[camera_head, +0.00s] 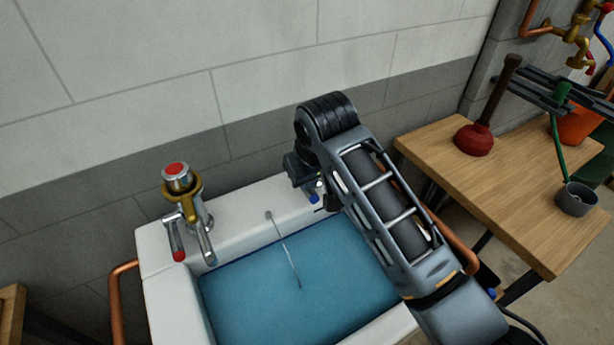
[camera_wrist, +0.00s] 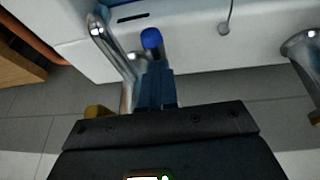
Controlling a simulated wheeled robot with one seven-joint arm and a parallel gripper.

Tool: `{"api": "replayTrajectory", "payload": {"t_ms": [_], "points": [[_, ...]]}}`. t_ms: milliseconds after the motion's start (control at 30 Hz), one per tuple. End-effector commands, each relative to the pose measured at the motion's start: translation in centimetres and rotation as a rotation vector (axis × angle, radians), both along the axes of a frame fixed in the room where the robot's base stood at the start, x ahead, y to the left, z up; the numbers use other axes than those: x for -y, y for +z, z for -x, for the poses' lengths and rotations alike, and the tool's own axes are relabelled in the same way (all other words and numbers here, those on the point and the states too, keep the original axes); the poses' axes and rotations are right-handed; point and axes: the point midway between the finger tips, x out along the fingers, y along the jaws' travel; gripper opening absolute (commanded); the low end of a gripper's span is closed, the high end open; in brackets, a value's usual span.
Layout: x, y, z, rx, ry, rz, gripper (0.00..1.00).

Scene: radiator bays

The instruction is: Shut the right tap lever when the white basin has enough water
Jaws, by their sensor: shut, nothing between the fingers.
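The white basin (camera_head: 160,280) holds a broad sheet of blue water (camera_head: 300,285) that reaches well up its inner walls. The right tap is mostly hidden behind my arm in the head view. In the wrist view its chrome spout (camera_wrist: 108,45) and its blue-tipped lever (camera_wrist: 151,38) show. My gripper (camera_wrist: 155,80) is shut and empty, with its fingers right at the lever; I cannot tell whether they touch it. In the head view a blue tip (camera_head: 314,198) shows just below my gripper. The right spout's outlet is hidden, so I cannot tell whether water runs.
The left tap (camera_head: 178,188), with a red cap and red-tipped lever, stands on the basin's back left corner. A thin chain (camera_head: 284,245) hangs into the water. A wooden table (camera_head: 510,185) to the right bears a red plunger (camera_head: 474,138) and a grey cup (camera_head: 575,199).

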Motion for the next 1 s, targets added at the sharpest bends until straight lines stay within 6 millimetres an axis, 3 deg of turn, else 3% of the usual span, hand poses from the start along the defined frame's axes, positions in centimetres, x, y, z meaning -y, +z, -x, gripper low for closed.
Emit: {"api": "replayTrajectory", "payload": {"t_ms": [267,700,1000], "points": [[-0.2,4.4,-0.6,0.002,0.000,-0.001,0.00],[1.0,11.7,2.2,0.009,0.002,-0.005,0.00],[1.2,13.1,2.8,0.008,0.001,-0.005,0.00]]}}
